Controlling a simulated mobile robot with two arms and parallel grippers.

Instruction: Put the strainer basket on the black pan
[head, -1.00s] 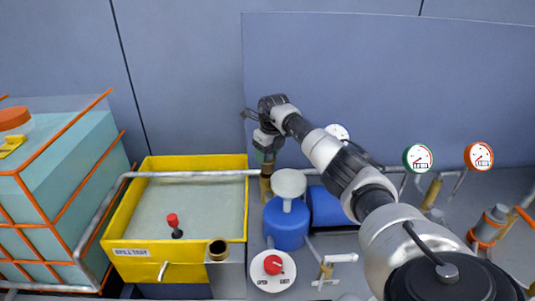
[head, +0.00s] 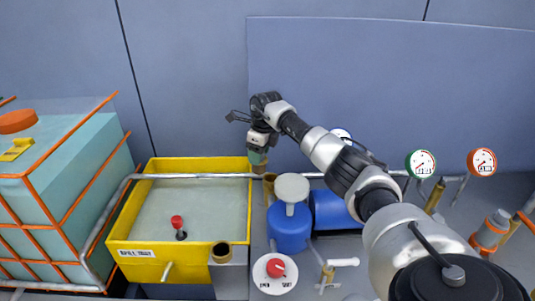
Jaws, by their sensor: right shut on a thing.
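My right gripper (head: 258,156) points down in the middle of the head view, near the yellow tank's back right corner. It is shut on a small brownish piece (head: 259,168), which looks like the strainer basket. The fingers hide part of it, and it is too small to see its mesh. It hangs up and to the left of an open brass pipe neck (head: 269,184), apart from it as far as I can tell. I cannot make out the black pan. My left gripper is out of view.
A yellow tank (head: 118,226) stands at left with a red-topped float (head: 177,222) inside. A grey pipe (head: 190,176) runs along the back. Gauges (head: 421,163) are at right.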

